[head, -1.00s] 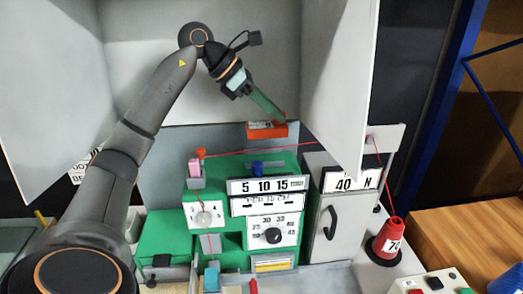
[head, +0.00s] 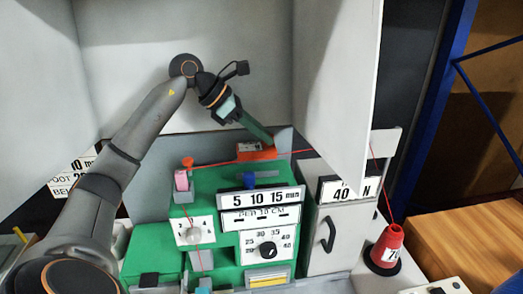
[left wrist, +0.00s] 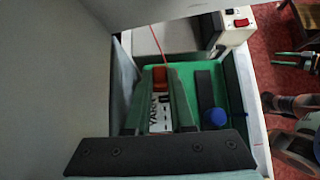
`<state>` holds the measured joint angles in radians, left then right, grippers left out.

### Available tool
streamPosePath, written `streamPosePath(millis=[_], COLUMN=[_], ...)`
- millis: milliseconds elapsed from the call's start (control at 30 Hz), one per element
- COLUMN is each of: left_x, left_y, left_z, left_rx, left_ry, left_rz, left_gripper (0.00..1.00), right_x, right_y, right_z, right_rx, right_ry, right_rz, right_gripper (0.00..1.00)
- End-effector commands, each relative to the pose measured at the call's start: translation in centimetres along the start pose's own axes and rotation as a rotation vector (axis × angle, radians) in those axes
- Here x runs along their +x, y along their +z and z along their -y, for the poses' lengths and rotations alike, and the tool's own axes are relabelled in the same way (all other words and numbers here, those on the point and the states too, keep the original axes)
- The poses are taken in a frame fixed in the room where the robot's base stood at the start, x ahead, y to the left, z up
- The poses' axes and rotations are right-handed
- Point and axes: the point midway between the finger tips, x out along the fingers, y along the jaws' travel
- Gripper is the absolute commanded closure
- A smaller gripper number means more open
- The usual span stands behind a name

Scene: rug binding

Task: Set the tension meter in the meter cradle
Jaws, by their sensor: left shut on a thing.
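The orange tension meter (head: 256,151) with a white label is held in my left gripper (head: 264,139), just above the back of the green machine's top. In the left wrist view, the orange end of the meter (left wrist: 160,78) and its printed label show between the two fingers of my left gripper (left wrist: 163,100). I cannot tell for certain which part is the meter cradle; the area under the meter is hidden. My right gripper (left wrist: 290,59) seems to show small at the right edge of the left wrist view, fingers apart and empty.
The green machine (head: 222,250) has a blue knob (head: 249,180) and a pink spool (head: 181,181) on top. A grey cabinet (head: 335,240) and a red cone (head: 387,247) stand to the right. White panels rise left and right of the gripper.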

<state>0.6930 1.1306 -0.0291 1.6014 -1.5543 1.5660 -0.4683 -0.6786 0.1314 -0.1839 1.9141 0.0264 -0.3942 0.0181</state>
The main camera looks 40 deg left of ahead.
Motion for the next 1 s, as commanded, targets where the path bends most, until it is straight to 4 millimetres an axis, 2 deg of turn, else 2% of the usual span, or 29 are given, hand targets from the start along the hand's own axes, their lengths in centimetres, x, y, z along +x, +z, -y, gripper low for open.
streamPosePath(millis=[300, 733, 767, 1000], left_x=[2.6, 3.1, 3.1, 3.0], left_y=[-2.6, -3.2, -3.1, -3.1], left_z=[0.1, 0.0, 0.0, 0.0], left_rx=[-0.001, 0.000, 0.000, 0.000], left_ry=[-0.002, 0.000, 0.000, 0.000], left_rz=[-0.002, -0.001, -0.001, -0.001], left_gripper=[1.00, 1.00, 0.76, 0.49], right_x=[0.2, 0.5, 0.4, 0.4], right_y=[0.3, 0.6, 0.5, 0.5], right_z=[0.0, 0.0, 0.0, 0.0], right_rx=[0.000, 0.000, 0.000, 0.000], right_ry=[0.000, 0.000, 0.000, 0.000], right_rz=[0.001, 0.001, 0.001, 0.001], right_gripper=[0.41, 0.41, 0.41, 0.41])
